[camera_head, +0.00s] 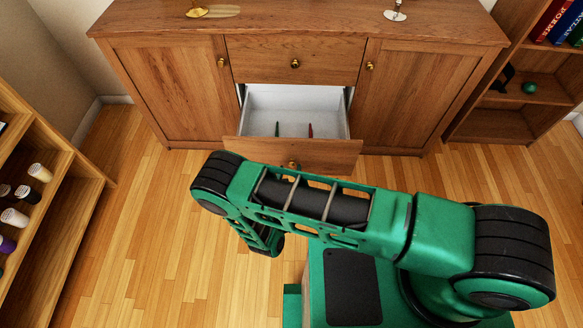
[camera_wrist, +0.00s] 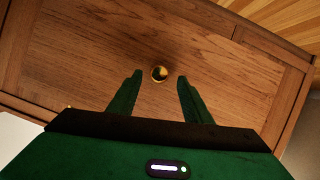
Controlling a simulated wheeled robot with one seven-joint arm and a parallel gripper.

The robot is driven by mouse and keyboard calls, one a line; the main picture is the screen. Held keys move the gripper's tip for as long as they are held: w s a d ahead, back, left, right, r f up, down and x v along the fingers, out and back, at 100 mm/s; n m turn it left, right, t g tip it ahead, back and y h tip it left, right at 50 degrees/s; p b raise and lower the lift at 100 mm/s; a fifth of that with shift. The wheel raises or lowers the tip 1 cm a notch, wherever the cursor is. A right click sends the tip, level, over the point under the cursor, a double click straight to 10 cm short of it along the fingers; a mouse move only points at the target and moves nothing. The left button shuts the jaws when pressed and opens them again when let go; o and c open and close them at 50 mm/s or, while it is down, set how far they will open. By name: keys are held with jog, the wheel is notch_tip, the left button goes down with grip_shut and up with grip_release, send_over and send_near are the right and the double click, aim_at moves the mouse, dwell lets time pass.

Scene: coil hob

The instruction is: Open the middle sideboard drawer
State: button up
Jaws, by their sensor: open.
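The wooden sideboard (camera_head: 190,80) stands at the back in the head view. Its top centre drawer (camera_head: 262,58) is shut. The drawer below it (camera_head: 325,150) is pulled well out, showing a white interior (camera_head: 290,103) with a small green item (camera_head: 277,129) and a red item (camera_head: 310,130) inside. Its brass knob (camera_head: 292,165) shows just above my arm. In the wrist view my gripper (camera_wrist: 160,82) is open and empty, facing a wooden front with a round brass knob (camera_wrist: 159,73). The knob appears between the fingertips, not gripped. My gripper is hidden in the head view.
Cupboard doors with knobs flank the drawers. A brass object (camera_head: 197,12) and a silvery one (camera_head: 395,14) stand on top. A shelf with jars (camera_head: 38,172) is at left, a bookcase (camera_head: 530,90) at right. Wooden floor (camera_head: 150,230) lies clear at left.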

jog(key=d+v, duration=0.1)
jog(key=v, duration=0.6)
jog(key=shift+s+a, duration=0.45)
jog(key=shift+a, duration=0.1)
jog(key=shift+w+r, duration=0.1)
jog(key=shift+r, duration=0.05)
